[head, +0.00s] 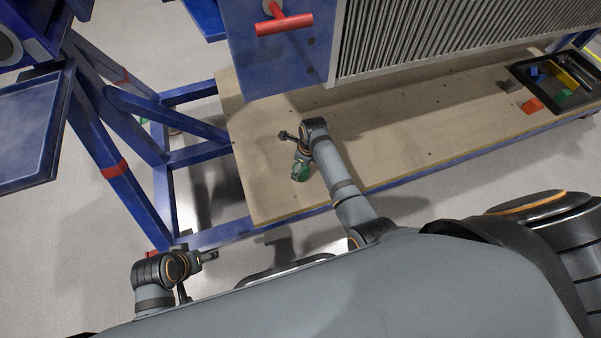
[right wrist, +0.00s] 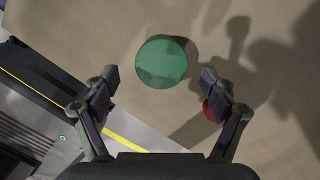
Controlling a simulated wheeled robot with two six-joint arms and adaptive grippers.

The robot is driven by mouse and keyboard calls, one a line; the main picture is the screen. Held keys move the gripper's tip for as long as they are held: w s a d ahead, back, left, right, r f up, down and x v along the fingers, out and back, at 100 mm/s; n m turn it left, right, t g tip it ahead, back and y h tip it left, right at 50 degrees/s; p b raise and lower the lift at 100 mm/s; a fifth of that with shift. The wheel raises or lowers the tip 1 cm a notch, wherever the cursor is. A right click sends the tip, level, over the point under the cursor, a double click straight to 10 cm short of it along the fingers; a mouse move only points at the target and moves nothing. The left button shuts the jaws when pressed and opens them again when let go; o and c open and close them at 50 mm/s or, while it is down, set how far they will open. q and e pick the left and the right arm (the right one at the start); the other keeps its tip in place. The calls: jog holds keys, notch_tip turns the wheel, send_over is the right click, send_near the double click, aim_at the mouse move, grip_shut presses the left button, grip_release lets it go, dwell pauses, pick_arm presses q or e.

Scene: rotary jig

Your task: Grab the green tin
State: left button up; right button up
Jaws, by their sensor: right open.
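The green tin (head: 299,175) stands on the wooden board, partly covered by my right gripper (head: 292,151) in the head view. In the right wrist view the tin (right wrist: 162,62) shows its round green top. My right gripper (right wrist: 163,88) is open and empty, its fingers to either side of and below the tin in the picture, not touching it. My left gripper (head: 209,256) is off the board at lower left, away from the tin; its opening is too small to judge.
The wooden board (head: 420,138) is mostly clear. A red round thing (right wrist: 210,111) shows partly behind a right finger. A blue panel with a red handle (head: 284,25) stands behind.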

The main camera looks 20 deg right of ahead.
jog(key=f, duration=0.1)
jog(key=f+b, duration=0.1)
jog(key=f, duration=0.1)
jog(key=shift+w+a+f+b, duration=0.15)
jog(key=shift+w+f+b, duration=0.1)
jog(key=shift+f+b, duration=0.15)
jog(key=shift+f, duration=0.25)
pick_arm(q)
jog(key=f, duration=0.1)
jog(key=f+t, duration=0.1)
jog(key=d+f, duration=0.1)
jog(key=shift+w+t, duration=0.3)
jog(key=shift+w, duration=0.05)
pick_arm(e)
jog(key=shift+c, duration=0.2)
